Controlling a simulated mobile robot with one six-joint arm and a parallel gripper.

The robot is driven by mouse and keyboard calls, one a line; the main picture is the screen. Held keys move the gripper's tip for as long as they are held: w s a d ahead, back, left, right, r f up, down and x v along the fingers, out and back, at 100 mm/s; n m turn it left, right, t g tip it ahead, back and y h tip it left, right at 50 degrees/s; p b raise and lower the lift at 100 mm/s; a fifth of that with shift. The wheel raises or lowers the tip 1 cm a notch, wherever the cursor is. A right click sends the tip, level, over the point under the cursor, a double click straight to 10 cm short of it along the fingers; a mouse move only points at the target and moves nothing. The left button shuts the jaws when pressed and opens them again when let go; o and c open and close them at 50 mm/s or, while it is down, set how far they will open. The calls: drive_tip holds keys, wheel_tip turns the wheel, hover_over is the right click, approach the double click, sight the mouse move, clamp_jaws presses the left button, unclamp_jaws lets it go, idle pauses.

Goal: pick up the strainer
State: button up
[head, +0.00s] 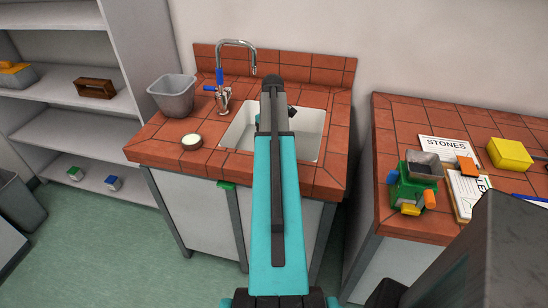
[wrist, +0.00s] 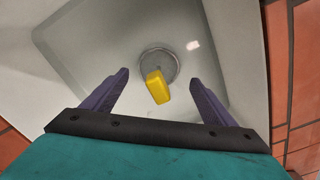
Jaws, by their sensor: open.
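In the wrist view a round grey disc (wrist: 164,61) lies at the bottom of the pale sink (wrist: 60,50), at the drain. It looks like the strainer or the drain itself; I cannot tell which. A yellow block-shaped piece (wrist: 157,88) overlaps its near side; I cannot tell whether it is joined to the disc. My gripper (wrist: 159,77) is open, its two purple fingers apart on either side of the yellow piece in the picture, touching nothing visible. In the head view my arm crosses the sink (head: 312,135) and hides the drain.
A tap (head: 222,75) stands at the sink's back left. A grey bin (head: 172,97) and a small round tub (head: 191,141) stand left of the sink. The right bench holds a green device (head: 412,187), papers and a yellow box (head: 509,154). Sink walls surround the drain.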

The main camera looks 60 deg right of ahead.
drive_tip(key=shift+f, duration=0.25)
drive_tip(key=shift+f, duration=0.15)
drive_tip(key=shift+s+d+f+p, duration=0.1)
drive_tip(key=shift+f+p, duration=0.8)
drive_tip(key=shift+f, duration=1.55)
drive_tip(key=c, duration=1.1)
